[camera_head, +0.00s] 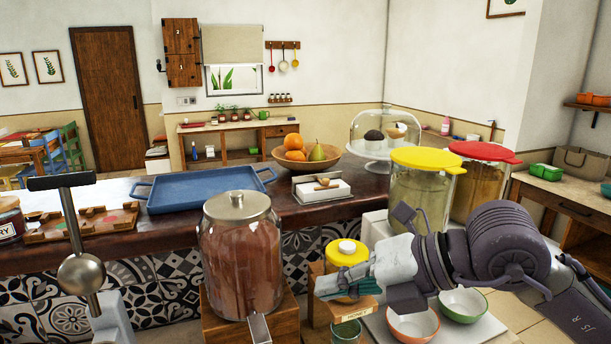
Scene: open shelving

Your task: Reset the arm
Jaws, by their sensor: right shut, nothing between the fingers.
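My right arm (560,285) comes in from the right edge, bent across the lower right of the head view. My right gripper (347,287) points left and is shut and empty. In the picture its fingers overlap the front of a yellow-lidded jar (347,252); I cannot tell whether they touch it. The gripper also lies above and left of an orange-rimmed bowl (413,325) and a green-rimmed bowl (463,305). My left gripper is not in view.
A large glass dispenser (240,255) stands left of the gripper. Tall jars with yellow (428,159) and red (485,152) lids stand behind the arm. A blue tray (205,188), a fruit bowl (305,161) and a domed cake stand (385,150) are on the dark counter.

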